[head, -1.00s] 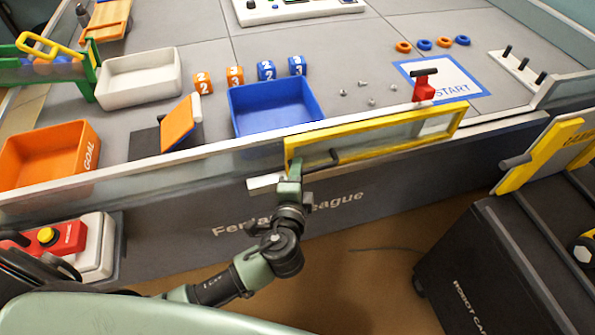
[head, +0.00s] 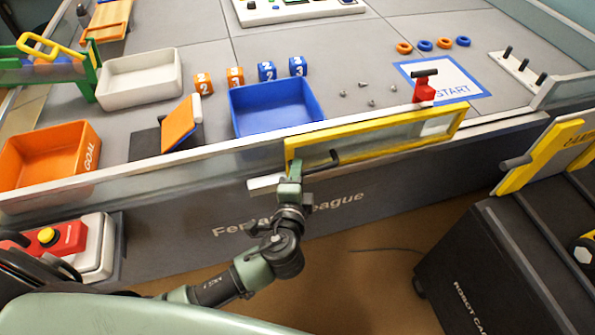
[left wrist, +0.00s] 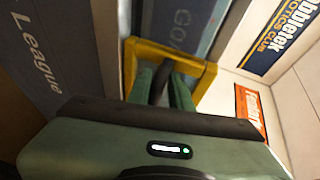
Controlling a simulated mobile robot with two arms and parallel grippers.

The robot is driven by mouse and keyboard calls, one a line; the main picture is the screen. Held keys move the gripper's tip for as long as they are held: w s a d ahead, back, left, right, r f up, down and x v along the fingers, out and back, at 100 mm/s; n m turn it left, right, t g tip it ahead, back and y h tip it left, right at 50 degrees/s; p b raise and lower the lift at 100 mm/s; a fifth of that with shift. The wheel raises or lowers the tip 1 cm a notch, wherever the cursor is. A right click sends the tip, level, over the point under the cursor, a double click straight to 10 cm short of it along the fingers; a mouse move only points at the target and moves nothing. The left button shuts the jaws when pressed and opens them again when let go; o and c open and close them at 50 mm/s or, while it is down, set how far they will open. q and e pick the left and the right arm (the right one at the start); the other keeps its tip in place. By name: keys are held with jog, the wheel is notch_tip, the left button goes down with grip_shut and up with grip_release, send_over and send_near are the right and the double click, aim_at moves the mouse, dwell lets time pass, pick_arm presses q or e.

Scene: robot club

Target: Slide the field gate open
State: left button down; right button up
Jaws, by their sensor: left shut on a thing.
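The field gate (head: 378,142) is a clear panel in a yellow frame, standing along the near wall of the field in the head view. A dark handle (head: 322,161) sticks out near its left end. My left gripper (head: 296,169) is at that end, shut on the handle. In the left wrist view, the green fingers of my left gripper (left wrist: 166,88) stand on either side of the dark handle (left wrist: 160,80), with the gate's yellow frame (left wrist: 130,65) around them. The fingertips are partly hidden. My right gripper is not in view.
A blue bin (head: 276,106), an orange goal bin (head: 50,155) and a red stand (head: 424,90) are inside the field. A dark cart (head: 490,265) stands at the right. The low wall (head: 180,160) left of the gate is clear along its top. Brown floor (head: 370,285) is free in front.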

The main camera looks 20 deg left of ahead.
pick_arm(q)
jog(key=shift+s+d+f, duration=0.15)
jog(key=shift+s+f, duration=0.1)
jog(key=shift+f, duration=0.3)
jog(key=c, duration=1.4)
grip_release()
jog(key=shift+w+r, duration=0.1)
jog(key=shift+r, duration=0.1)
jog(key=shift+r, duration=0.1)
jog(key=v, duration=0.7)
jog(key=shift+s, duration=0.4)
